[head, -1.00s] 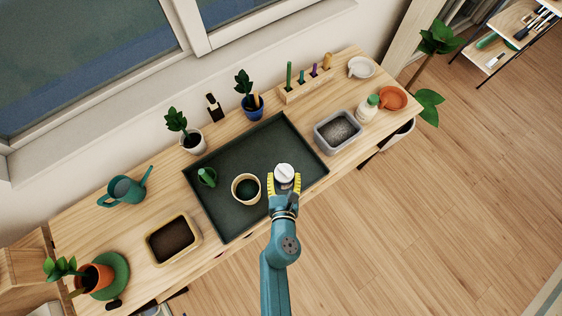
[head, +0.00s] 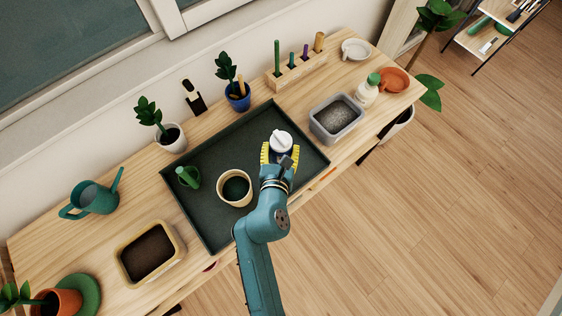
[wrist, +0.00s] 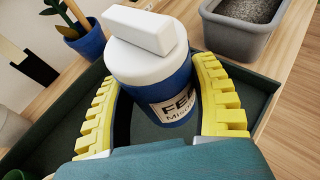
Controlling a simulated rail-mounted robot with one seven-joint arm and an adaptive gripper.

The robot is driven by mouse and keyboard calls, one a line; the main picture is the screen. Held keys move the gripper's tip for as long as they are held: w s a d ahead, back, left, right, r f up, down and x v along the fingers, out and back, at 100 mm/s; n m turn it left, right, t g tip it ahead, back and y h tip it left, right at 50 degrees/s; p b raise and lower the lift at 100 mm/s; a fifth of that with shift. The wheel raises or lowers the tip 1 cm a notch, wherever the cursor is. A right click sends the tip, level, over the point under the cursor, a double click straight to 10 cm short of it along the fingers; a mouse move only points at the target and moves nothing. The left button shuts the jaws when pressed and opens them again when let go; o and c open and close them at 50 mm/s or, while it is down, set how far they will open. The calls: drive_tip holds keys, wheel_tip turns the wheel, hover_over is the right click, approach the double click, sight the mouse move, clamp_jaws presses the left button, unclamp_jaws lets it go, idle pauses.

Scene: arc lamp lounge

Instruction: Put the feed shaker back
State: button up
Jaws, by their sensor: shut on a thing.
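The feed shaker (head: 281,141) has a white lid with a raised bar. In the wrist view the feed shaker (wrist: 150,75) shows a blue body and a label starting "FEE". My gripper (head: 280,157) has its yellow ribbed fingers closed around the shaker's body, one on each side, in the wrist view (wrist: 155,105). The shaker looks upright, over the right part of the dark green tray (head: 215,222). I cannot tell whether its base touches the tray.
A grey gravel tub (head: 318,131), a green-capped white bottle (head: 366,95) and an orange dish (head: 407,86) are to the right. A wooden holder (head: 297,79) stands behind. Table between tub and holder is clear.

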wheel_tip(320, 180, down, 6)
drive_tip(key=b, duration=0.2)
drive_tip(key=shift+b, duration=0.3)
drive_tip(key=shift+r, duration=0.2)
drive_tip(key=shift+w+f, duration=0.1)
drive_tip(key=o, duration=1.2)
drive_tip(key=shift+f, duration=0.15)
drive_tip(key=shift+o, duration=0.2)
